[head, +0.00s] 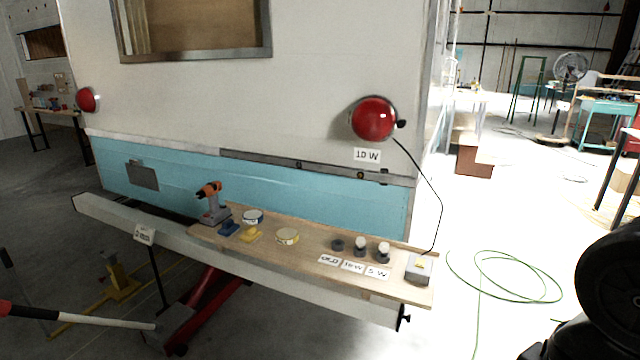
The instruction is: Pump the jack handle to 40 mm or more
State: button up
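The jack handle (85,317) enters at the lower left edge as a bar, red and black at its outer end and white along its length. It slopes slightly down to the right toward the jack. The jack (205,300) is a low red body with a grey end (172,328), under the camper's rear bumper. A small white label (143,235) hangs at the bumper above a thin dark post; its text is too small to read surely. My gripper is not in view. Dark parts at the lower right seem to be mine.
A yellow stand (120,283) is behind the handle. A wooden shelf (310,258) on the bumper (100,212) carries an orange-black drill (209,195), tape rolls, bulbs and a grey box (418,268). A green hose (505,280) lies on the floor at right.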

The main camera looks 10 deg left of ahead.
aim_at(17, 310)
jog(key=i+j+u, duration=0.15)
jog(key=i+u, duration=0.25)
jog(key=i, duration=0.25)
jog(key=i+u, duration=0.35)
jog(key=i, duration=0.3)
jog(key=i+l+u, duration=0.25)
jog(key=i+u, duration=0.15)
jog(key=i, duration=0.2)
jog(key=i+u, duration=0.2)
jog(key=u, duration=0.75)
